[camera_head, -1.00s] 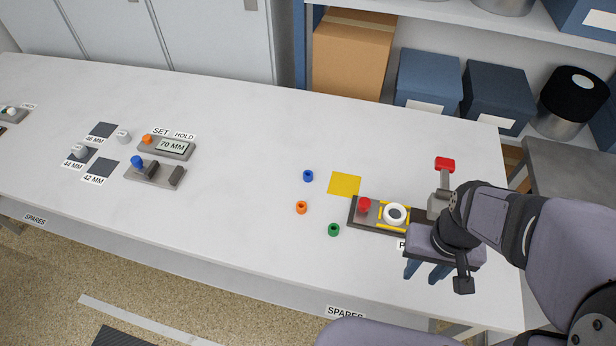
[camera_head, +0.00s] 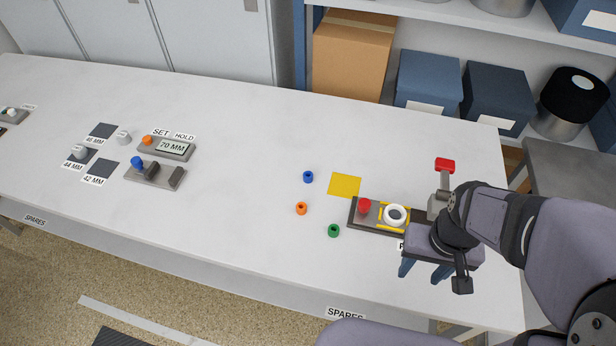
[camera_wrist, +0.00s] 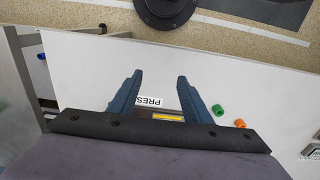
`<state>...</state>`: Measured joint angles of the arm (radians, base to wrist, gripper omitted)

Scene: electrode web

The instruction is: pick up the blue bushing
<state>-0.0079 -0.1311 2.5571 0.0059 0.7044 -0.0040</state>
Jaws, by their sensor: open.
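The blue bushing (camera_head: 308,177) is a small ring standing on the white table, left of the yellow square. My gripper (camera_head: 424,272) is open and empty, near the table's front edge at the right, well apart from the blue bushing. In the wrist view my gripper's two blue fingers (camera_wrist: 155,92) are spread, with the press label (camera_wrist: 149,101) showing between them. I cannot make out the blue bushing in the wrist view.
An orange bushing (camera_head: 301,208) and a green bushing (camera_head: 334,230) stand near the blue one. The yellow square (camera_head: 344,184) and the press base (camera_head: 353,216), with a red knob and white ring, lie to the right. The table's middle is clear.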

